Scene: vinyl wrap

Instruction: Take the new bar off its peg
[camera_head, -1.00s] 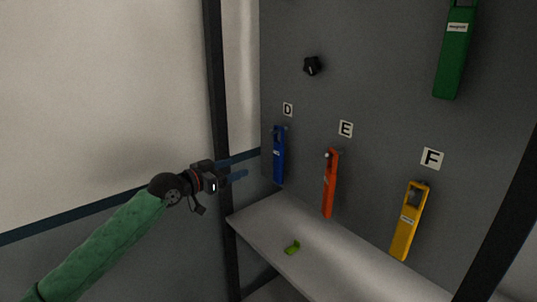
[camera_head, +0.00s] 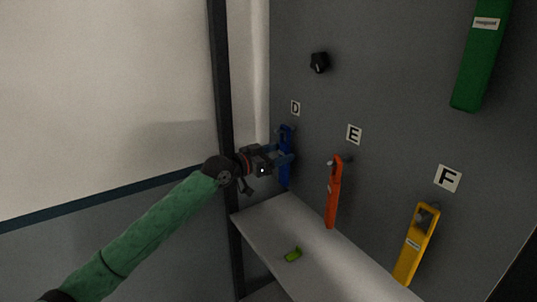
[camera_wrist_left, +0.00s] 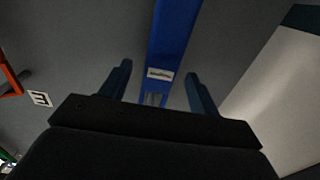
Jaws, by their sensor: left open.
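A blue bar (camera_head: 286,178) hangs on the grey panel under the letter D. My left gripper (camera_head: 291,156) is open at the bar's middle, its blue fingers reaching it from the left. In the left wrist view the blue bar (camera_wrist_left: 172,36) runs between the two open fingers (camera_wrist_left: 158,76), with a small pale label on it. A gap shows between the bar and each finger. The bar's peg is hard to make out. Which bar is the new one is not legible. My right gripper is not in view.
An orange bar (camera_head: 333,195) hangs under E, a yellow bar (camera_head: 414,250) under F, and a green bar (camera_head: 480,65) higher up. A black knob (camera_head: 319,62) sits above D. A pale shelf (camera_head: 335,270) below carries a small green piece (camera_head: 293,255).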

